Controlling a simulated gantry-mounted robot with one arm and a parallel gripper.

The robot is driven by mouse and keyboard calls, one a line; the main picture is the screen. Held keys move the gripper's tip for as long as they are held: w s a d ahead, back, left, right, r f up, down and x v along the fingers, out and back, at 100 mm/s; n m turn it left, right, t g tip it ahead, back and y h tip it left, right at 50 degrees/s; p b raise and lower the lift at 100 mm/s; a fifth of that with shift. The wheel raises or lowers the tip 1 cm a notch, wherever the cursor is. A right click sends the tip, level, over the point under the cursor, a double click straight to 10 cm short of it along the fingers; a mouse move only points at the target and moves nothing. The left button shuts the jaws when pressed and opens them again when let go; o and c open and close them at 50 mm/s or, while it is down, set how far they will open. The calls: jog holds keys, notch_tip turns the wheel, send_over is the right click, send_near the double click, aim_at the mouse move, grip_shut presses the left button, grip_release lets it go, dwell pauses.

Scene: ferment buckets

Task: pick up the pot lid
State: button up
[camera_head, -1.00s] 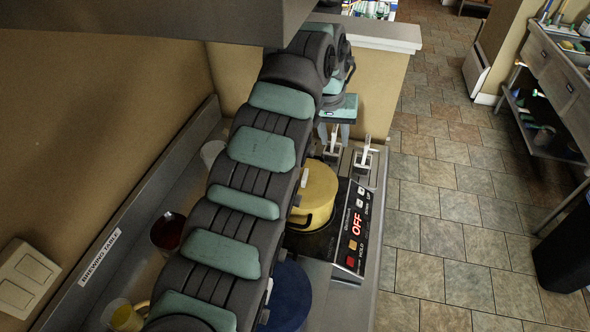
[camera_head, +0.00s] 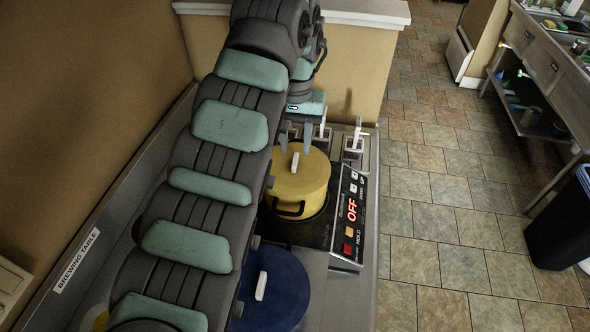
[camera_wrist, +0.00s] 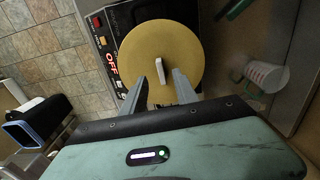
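The yellow pot (camera_head: 303,193) stands on the black hob beside the control panel. Its yellow lid (camera_head: 312,172) is on it, with a pale bar handle (camera_head: 295,162) on top. In the wrist view the lid (camera_wrist: 160,45) fills the upper middle, and its white handle (camera_wrist: 161,66) lies near the fingertips. My gripper (camera_head: 295,138) is over the far side of the lid, pointing down. In the wrist view its two fingers (camera_wrist: 159,74) are apart, with the handle between or just beyond the tips; contact cannot be told.
The control panel (camera_head: 349,218) reads OFF. Small upright metal fittings (camera_head: 355,140) stand behind the hob. A white cup (camera_wrist: 268,75) is right in the wrist view.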

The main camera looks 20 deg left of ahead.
aim_at(295, 159)
notch_tip(295, 159, down, 4)
jog(key=shift+w+a+r+p, duration=0.1)
jog(key=shift+a+r+p, duration=0.1)
jog(key=shift+p, duration=0.8)
jog(key=shift+w+d+f, duration=0.1)
jog(key=shift+f, duration=0.45)
grip_shut()
